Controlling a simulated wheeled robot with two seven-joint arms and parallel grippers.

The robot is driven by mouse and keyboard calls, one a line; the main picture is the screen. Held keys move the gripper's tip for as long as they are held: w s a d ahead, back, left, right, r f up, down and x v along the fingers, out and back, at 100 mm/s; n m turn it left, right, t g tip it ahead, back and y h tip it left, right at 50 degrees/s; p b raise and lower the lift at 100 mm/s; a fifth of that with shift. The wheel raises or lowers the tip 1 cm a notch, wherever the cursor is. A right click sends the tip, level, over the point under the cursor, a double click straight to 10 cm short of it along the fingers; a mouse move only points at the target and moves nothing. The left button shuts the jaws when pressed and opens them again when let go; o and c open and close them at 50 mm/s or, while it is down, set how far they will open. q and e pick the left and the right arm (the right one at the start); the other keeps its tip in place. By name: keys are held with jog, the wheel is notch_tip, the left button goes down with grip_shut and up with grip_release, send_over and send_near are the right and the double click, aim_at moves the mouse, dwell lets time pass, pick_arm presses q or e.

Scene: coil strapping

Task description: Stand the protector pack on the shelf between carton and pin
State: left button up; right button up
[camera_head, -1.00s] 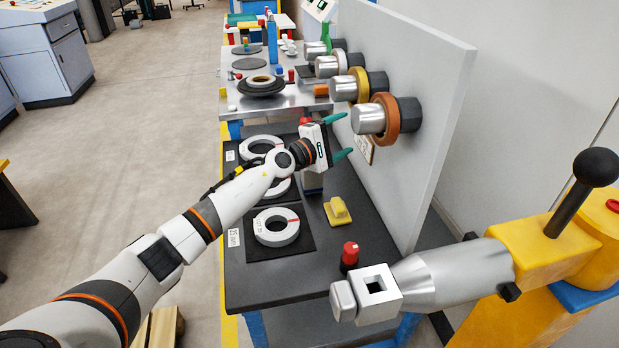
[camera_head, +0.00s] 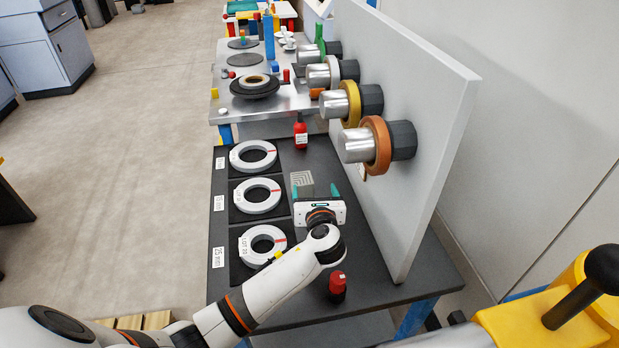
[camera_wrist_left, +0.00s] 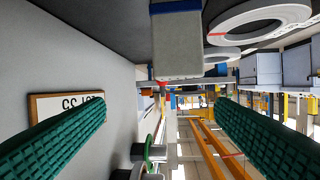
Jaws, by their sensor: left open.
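A grey block with a nested L-shaped pattern (camera_head: 302,180), which looks like the protector pack, stands on the dark bench just beyond my left gripper (camera_head: 316,190). In the left wrist view a grey block (camera_wrist_left: 178,58) shows upside down, ahead of and between two widely spread green fingers (camera_wrist_left: 170,130). The fingers are open and do not touch it. I cannot make out a carton. Silver pins with coloured rings project from the upright panel; the nearest pin (camera_head: 354,146) carries an orange ring. I cannot tell which pin is meant. My right gripper is out of view.
Several white rings (camera_head: 258,195) lie on dark pads at the bench's left. A red bottle (camera_head: 300,132) stands behind the block, a red-capped one (camera_head: 337,287) in front. The grey panel (camera_head: 425,150) bounds the right side. A yellow machine (camera_head: 540,318) stands at lower right.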

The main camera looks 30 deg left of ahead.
aim_at(303, 191)
pick_arm(q)
jog(key=shift+n+g, duration=0.8)
jog(key=shift+g, duration=0.1)
jog(key=a+f, duration=0.1)
jog(key=w+a+f, duration=0.1)
jog(key=f, duration=0.1)
jog(key=w+a+f, duration=0.1)
jog(key=shift+a+f+b, duration=0.15)
jog(key=shift+a+b, duration=0.2)
jog(key=shift+b, duration=0.05)
jog(key=x, duration=0.4)
jog(key=b+x, duration=0.1)
jog(key=x, duration=0.1)
jog(key=shift+w+r, duration=0.1)
jog(key=shift+r, duration=0.35)
jog(key=c, duration=1.3)
